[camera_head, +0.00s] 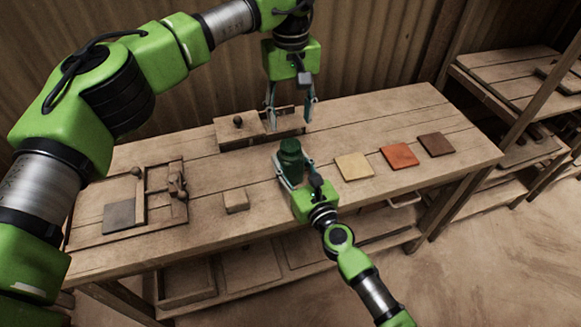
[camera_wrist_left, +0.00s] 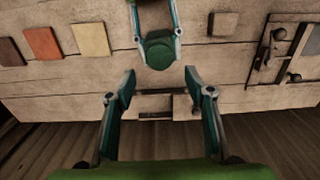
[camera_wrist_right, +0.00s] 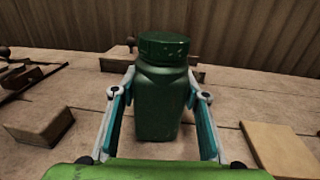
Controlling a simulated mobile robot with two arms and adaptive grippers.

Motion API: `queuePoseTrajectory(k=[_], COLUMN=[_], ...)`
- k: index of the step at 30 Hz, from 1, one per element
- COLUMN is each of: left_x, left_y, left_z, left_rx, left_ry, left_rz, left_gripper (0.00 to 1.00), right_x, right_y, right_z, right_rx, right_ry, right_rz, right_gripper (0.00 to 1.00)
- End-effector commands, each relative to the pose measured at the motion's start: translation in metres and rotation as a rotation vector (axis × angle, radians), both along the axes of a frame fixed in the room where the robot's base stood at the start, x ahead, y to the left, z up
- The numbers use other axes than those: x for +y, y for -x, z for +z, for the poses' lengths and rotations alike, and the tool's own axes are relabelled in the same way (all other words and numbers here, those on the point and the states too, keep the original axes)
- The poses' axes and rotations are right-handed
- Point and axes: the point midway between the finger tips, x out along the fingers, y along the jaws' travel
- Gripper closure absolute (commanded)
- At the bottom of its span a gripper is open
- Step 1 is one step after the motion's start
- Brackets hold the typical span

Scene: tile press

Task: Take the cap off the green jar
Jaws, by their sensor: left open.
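The green jar (camera_head: 290,164) stands upright on the workbench, with its dark green cap on top. The cap (camera_wrist_right: 163,47) shows at the top of the jar in the right wrist view, and from above (camera_wrist_left: 159,52) in the left wrist view. My right gripper (camera_wrist_right: 162,82) has one finger on each side of the jar's body, below the cap; I cannot tell whether the fingers press on it. My left gripper (camera_head: 291,108) is open and empty, pointing down in the air above the far side of the bench, behind the jar in the head view.
Yellow (camera_head: 354,166), orange (camera_head: 399,156) and brown (camera_head: 436,145) tiles lie to the jar's right. A small wooden block (camera_head: 236,201) lies to its left. A wooden fixture with a grey tile (camera_head: 119,216) is at the left. A low wooden box (camera_head: 238,134) stands behind the jar.

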Motion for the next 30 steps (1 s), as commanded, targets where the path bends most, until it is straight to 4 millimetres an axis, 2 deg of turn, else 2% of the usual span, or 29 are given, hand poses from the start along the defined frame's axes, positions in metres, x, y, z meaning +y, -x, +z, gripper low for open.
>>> queuePoseTrajectory(k=[1, 2, 4, 8, 15, 19, 23, 30], left_x=[0.000, 0.000, 0.000, -0.001, -0.001, 0.000, 0.000, 0.000], left_y=[0.000, 0.000, 0.000, 0.001, 0.000, 0.000, 0.000, 0.000], left_z=[0.000, 0.000, 0.000, 0.000, -0.001, -0.002, -0.015, -0.052], left_rx=[0.000, 0.000, 0.000, 0.002, 0.002, 0.001, 0.003, 0.003], left_ry=[0.000, 0.000, 0.000, 0.002, 0.002, 0.000, 0.000, 0.000], left_rz=[0.000, 0.000, 0.000, -0.050, -0.300, -0.379, -0.396, -0.393], left_gripper=[0.52, 0.52, 0.52, 0.52, 0.52, 0.52, 0.52, 0.52], right_x=[0.000, 0.000, 0.000, 0.000, 0.000, 0.000, 0.000, 0.000], right_y=[0.000, 0.000, 0.000, 0.000, 0.000, 0.000, 0.000, 0.000], right_z=[0.000, 0.000, 0.000, 0.000, 0.000, 0.000, 0.000, 0.000], right_rx=[0.000, 0.000, 0.000, 0.000, 0.000, 0.001, 0.001, 0.001], right_ry=[0.000, 0.000, 0.000, -0.001, -0.001, -0.001, -0.001, -0.001], right_rz=[0.000, 0.000, -0.001, -0.001, 0.000, 0.000, 0.000, 0.000], right_gripper=[0.85, 0.93, 1.00, 1.00, 1.00, 1.00, 1.00, 1.00])
